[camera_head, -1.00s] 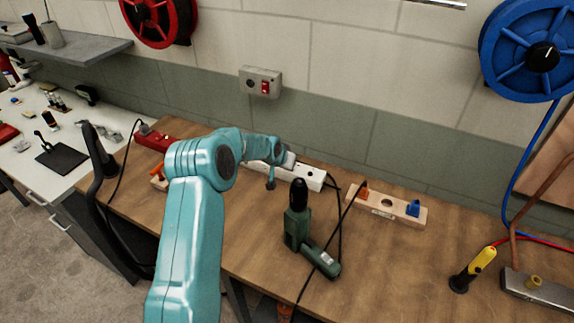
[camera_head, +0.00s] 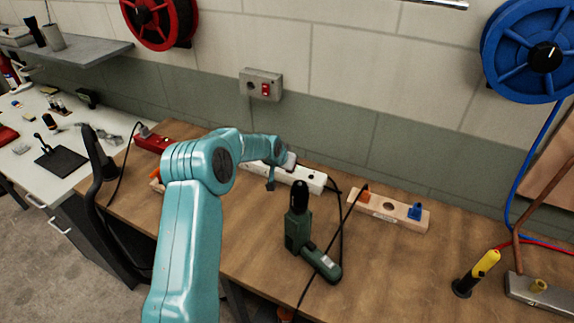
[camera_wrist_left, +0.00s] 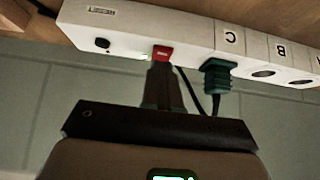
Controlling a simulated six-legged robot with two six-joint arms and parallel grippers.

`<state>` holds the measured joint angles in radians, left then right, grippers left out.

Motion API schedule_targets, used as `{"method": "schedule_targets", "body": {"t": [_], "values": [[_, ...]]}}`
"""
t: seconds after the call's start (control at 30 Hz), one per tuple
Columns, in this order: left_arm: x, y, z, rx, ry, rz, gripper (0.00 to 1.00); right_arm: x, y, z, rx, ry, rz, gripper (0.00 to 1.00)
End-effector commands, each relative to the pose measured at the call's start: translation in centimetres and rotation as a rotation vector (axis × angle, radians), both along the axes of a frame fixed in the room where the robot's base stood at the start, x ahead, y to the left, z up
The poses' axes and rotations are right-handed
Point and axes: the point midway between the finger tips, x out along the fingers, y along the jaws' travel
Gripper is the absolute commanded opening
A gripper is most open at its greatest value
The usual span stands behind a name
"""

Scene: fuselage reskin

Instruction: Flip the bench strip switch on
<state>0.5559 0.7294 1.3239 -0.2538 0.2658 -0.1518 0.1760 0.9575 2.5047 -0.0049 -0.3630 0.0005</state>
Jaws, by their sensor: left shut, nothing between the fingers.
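The white bench strip (camera_head: 312,181) lies at the back of the wooden bench, its left part hidden behind my left arm in the head view. In the left wrist view the strip (camera_wrist_left: 195,38) runs across the top, with a red switch (camera_wrist_left: 163,53), lettered sockets and a dark green plug (camera_wrist_left: 217,72). My left gripper (camera_wrist_left: 160,72) is shut and empty, its fingertips right at the red switch; I cannot tell if they touch it. A small green glow shows beside the switch. The switch's tilt is unclear. My right gripper is in neither view.
A green drill (camera_head: 299,232) stands right of my arm, near black cables. A wooden block (camera_head: 388,208) with orange and blue plugs lies to the right. A red strip (camera_head: 152,142) is at the left. A wall box (camera_head: 261,84) hangs above.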

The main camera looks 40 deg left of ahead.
Motion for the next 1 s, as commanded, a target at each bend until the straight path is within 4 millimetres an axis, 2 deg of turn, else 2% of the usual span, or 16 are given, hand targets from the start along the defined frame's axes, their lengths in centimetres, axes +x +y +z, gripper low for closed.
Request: {"method": "schedule_targets", "body": {"t": [0.17, 0.33, 0.4, 0.7, 1.0], "values": [[0.0, 0.0, 1.4, 0.001, -0.003, -0.001, 0.00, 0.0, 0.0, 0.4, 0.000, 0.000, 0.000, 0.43], [-0.3, -0.3, 4.8, 0.002, -0.004, -0.002, 0.00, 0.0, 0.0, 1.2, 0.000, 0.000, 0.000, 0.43], [-1.8, -0.8, 5.1, 0.001, -0.003, -0.002, 0.00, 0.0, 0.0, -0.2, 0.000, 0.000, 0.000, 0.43], [-6.4, -2.2, 8.9, 0.000, -0.002, -0.003, 0.00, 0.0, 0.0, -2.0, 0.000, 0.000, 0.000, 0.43], [-7.7, -2.7, 10.1, 0.000, 0.000, -0.003, 0.00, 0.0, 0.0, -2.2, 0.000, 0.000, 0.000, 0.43]]}}
